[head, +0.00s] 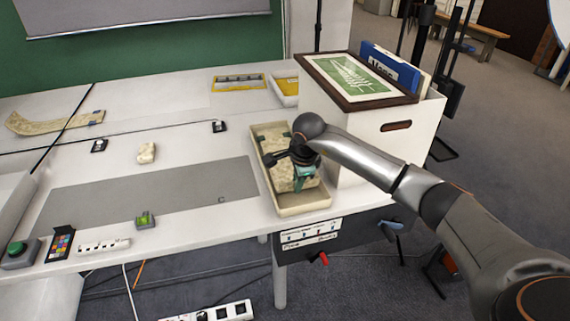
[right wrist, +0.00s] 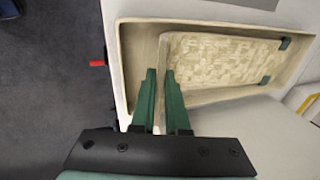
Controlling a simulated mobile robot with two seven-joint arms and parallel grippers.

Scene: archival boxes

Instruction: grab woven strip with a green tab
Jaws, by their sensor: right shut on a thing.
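A pale woven strip (head: 284,172) lies in a shallow beige tray (head: 304,203). In the right wrist view the woven strip (right wrist: 225,60) shows its patterned face, with small dark green tabs (right wrist: 285,43) at its far end. My right gripper (head: 303,166) is over the tray. In the right wrist view its two green fingers (right wrist: 161,78) stand on either side of the strip's near edge and are shut on it. In the head view the gripper and wrist hide part of the strip. My left gripper is not in view.
A white box (head: 355,125) with a framed lid stands right beside the tray. Another curved woven strip (head: 45,124) lies at the far left. A grey mat (head: 140,192), a green-buttoned device (head: 17,252) and a colour card (head: 61,243) are on the table.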

